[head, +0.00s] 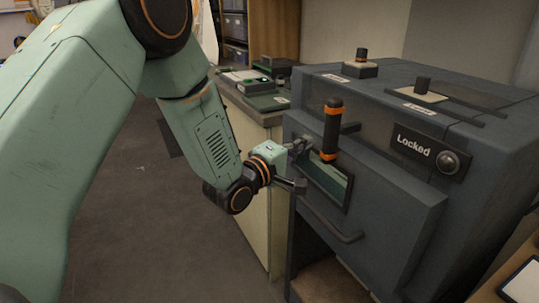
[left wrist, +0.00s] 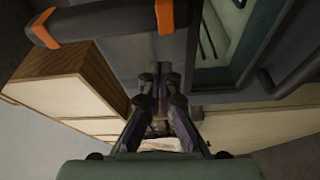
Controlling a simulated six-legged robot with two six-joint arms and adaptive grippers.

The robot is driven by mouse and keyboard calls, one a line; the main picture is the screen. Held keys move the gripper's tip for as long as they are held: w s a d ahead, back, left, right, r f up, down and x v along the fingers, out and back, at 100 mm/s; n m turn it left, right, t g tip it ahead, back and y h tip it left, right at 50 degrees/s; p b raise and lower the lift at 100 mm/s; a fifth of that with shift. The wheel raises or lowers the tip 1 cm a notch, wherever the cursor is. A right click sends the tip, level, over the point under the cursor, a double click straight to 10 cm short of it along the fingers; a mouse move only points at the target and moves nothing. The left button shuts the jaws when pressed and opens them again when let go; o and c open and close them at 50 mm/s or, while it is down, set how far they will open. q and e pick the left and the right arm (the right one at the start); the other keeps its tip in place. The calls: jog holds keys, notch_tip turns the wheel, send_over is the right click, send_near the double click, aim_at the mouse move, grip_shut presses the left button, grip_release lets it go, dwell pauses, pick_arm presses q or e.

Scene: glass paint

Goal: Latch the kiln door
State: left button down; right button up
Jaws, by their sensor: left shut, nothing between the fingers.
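The kiln (head: 480,150) is a dark grey box at the right of the head view. Its door (head: 385,215) looks closed, with a small window (head: 330,182) and a bar handle (head: 335,222). A black latch lever with orange bands (head: 332,128) stands upright at the top of the door; it also crosses the top left of the left wrist view (left wrist: 100,20). A panel by it reads "Locked" (head: 413,146). My left gripper (head: 302,146) is shut and empty, just left of the lever and apart from it; its fingers (left wrist: 157,72) are together in the wrist view.
Black-topped switches (head: 361,62) and a second slider-like control (head: 422,92) sit on the kiln's top. A bench (head: 255,117) with small devices stands behind, left of the kiln. The grey floor (head: 150,210) at left is clear.

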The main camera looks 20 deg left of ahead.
pick_arm(q)
jog(key=v, duration=1)
jog(key=s+f+m+g+y, duration=0.1)
jog(key=s+f+m+g, duration=0.2)
jog(key=f, duration=0.3)
jog(key=s+a+f+m+g+y, duration=0.1)
jog(key=s+f+m+g, duration=0.1)
jog(key=f, duration=0.4)
jog(key=s+f+m+g+y, duration=0.1)
jog(key=s+f+m+g, duration=0.2)
jog(key=f, duration=0.3)
jog(key=s+f+m+g+y+b, duration=0.1)
jog(key=s+f+g, duration=0.3)
jog(key=s+f, duration=0.5)
jog(key=s+f+m+g+y+b, duration=0.1)
jog(key=s+f+m+g, duration=0.3)
jog(key=s+f, duration=0.5)
jog(key=s+g, duration=0.1)
jog(key=s, duration=0.7)
jog(key=shift+s+f+y, duration=0.3)
jog(key=shift+s, duration=0.1)
pick_arm(e)
jog(key=shift+w+a+f, duration=0.1)
jog(key=shift+a+f, duration=0.05)
jog(key=shift+f, duration=0.5)
jog(key=shift+w+a+f, duration=0.1)
jog(key=shift+a+f, duration=0.05)
jog(key=shift+f, duration=0.45)
